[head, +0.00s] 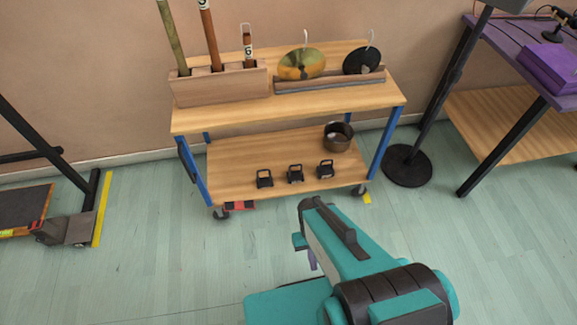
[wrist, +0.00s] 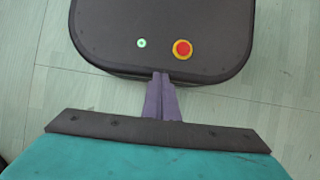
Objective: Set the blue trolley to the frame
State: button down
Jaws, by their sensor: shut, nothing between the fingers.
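The blue trolley (head: 290,97) stands against the wall in the head view, with blue legs, a wooden top and a wooden lower shelf. It has castors at its feet. A black metal frame (head: 62,150) shows at the left edge, partly cut off, with a gap of floor between it and the trolley. My gripper (head: 313,266) is in front of the trolley, apart from it. In the wrist view its purple fingers (wrist: 161,97) are shut together with nothing between them. The trolley is not in the wrist view.
A yellow floor strip (head: 102,208) lies beside the frame. A round stand base (head: 407,166) and purple-topped table (head: 530,65) are at right.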

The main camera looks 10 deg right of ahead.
dwell(0.4)
jog(key=c, duration=2)
grip_release()
jog(key=shift+c, duration=0.2)
